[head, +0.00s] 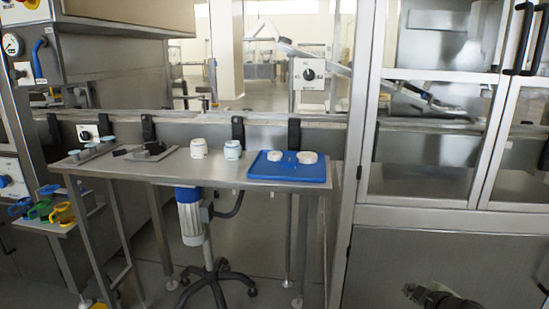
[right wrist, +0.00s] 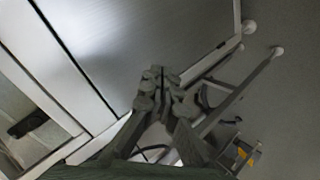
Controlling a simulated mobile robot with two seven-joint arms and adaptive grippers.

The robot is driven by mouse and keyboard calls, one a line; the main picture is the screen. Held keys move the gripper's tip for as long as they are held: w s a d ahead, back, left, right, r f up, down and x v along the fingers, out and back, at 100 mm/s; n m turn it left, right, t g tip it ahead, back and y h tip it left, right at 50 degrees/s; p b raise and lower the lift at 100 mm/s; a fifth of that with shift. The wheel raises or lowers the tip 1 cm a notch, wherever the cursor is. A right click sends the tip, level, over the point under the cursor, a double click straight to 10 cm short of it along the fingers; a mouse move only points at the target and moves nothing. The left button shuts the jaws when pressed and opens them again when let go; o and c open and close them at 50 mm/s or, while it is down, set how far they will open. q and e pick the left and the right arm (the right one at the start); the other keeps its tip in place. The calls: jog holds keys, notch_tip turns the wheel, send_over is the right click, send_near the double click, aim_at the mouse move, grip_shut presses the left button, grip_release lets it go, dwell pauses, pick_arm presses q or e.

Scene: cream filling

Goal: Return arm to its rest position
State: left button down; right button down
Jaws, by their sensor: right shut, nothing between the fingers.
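My right gripper (head: 436,298) shows at the bottom right of the head view, low in front of the steel cabinet. Only part of it is in the picture. In the right wrist view the fingers of my right gripper (right wrist: 160,90) are together with nothing between them, over the floor and close to a metal panel. My left gripper is in neither view.
A steel table (head: 237,179) carries a blue tray (head: 290,173) with two white round pieces, two jars (head: 198,148) and small dark parts. A glass-door cabinet (head: 440,140) closes off the right side.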

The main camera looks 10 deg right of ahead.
jog(key=s+a+f+m+g, duration=0.2)
jog(key=s+a+f, duration=0.2)
jog(key=s, duration=0.5)
jog(key=s+a+f+m+g, duration=0.3)
jog(key=s+a+f, duration=0.2)
jog(key=s, duration=0.5)
jog(key=s+a+f+m+g, duration=0.2)
jog(key=s+a+f+g, duration=0.1)
jog(key=s+f, duration=0.4)
jog(key=shift+s+a+f+m+y, duration=0.3)
jog(key=shift+s+a, duration=0.5)
jog(key=shift+s, duration=0.45)
jog(key=shift+d, duration=0.1)
